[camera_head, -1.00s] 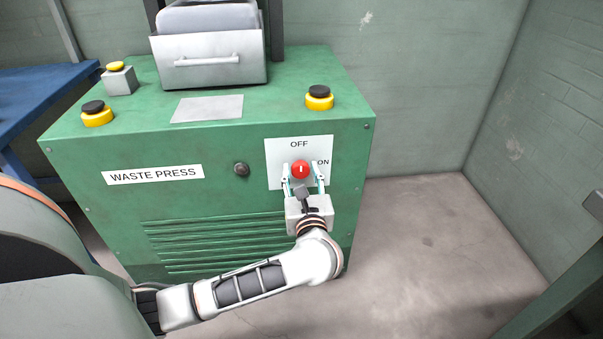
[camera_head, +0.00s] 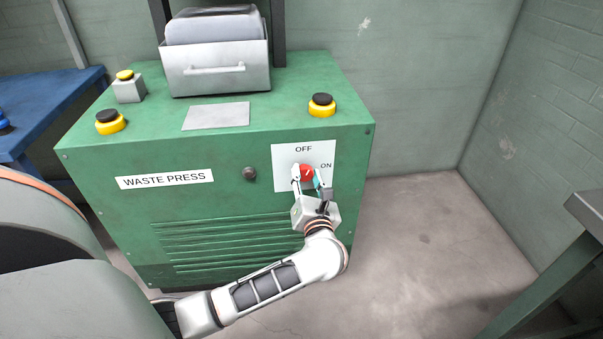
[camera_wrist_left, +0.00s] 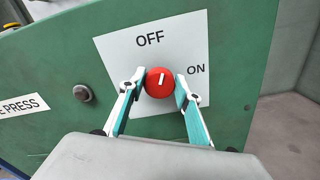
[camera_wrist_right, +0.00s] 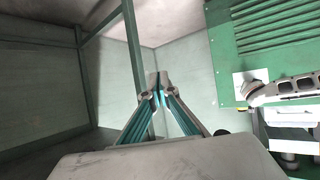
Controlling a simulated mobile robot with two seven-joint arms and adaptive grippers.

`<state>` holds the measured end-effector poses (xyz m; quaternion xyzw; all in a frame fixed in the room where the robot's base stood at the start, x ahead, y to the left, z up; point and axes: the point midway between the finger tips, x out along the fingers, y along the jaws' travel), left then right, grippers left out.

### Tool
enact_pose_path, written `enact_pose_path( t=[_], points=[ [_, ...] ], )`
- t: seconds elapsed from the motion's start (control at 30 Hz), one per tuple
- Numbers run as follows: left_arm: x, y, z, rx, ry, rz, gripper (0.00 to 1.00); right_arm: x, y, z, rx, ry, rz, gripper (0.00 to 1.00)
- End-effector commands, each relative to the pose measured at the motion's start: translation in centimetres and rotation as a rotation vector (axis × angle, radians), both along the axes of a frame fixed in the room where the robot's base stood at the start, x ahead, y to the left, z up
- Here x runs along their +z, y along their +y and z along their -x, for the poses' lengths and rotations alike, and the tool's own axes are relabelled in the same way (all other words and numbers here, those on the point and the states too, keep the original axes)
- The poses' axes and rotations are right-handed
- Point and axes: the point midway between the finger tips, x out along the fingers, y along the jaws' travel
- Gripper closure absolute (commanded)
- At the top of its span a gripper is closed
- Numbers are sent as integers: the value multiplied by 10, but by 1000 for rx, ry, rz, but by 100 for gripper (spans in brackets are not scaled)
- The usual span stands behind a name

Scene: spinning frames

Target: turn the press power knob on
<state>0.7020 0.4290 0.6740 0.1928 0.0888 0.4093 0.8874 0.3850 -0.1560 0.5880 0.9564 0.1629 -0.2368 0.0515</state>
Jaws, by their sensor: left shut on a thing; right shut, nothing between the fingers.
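The red power knob (camera_head: 306,173) sits on a white plate (camera_head: 285,178) marked OFF above and ON to the upper right, on the front of the green press (camera_head: 235,205). My left gripper (camera_head: 308,178) is shut on the knob, one finger on each side. In the left wrist view the knob (camera_wrist_left: 160,83) shows a white line leaning a little clockwise from OFF, between OFF and ON. My right gripper (camera_wrist_right: 157,88) is shut and empty in the right wrist view, apart from the press, and does not show in the head view.
A dark round button (camera_head: 250,173) is left of the plate. Yellow-and-black buttons (camera_head: 321,105) and a grey bin (camera_head: 215,68) are on the press top. A blue table (camera_head: 45,105) stands left. A grey-topped stand (camera_head: 585,210) is at right, with open floor between.

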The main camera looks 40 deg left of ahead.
Motion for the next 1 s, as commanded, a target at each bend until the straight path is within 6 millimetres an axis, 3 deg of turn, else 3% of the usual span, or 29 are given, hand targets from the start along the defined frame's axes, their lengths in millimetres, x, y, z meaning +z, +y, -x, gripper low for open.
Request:
enact_pose_path(
  t=[0.03, 0.6, 1.0],
  points=[
    [8, -1, -1, 1, 25, -24, 89, 4, -4, -2, 1, -7, 15, 100],
    [5, -2, -3, 1, 440, -377, 89, -17, -45, 14, 10, 55, 169, 100],
    [1, -3, -3, 0, 707, -601, 89, -14, -48, 16, 1, 58, 175, 100]
  ],
)
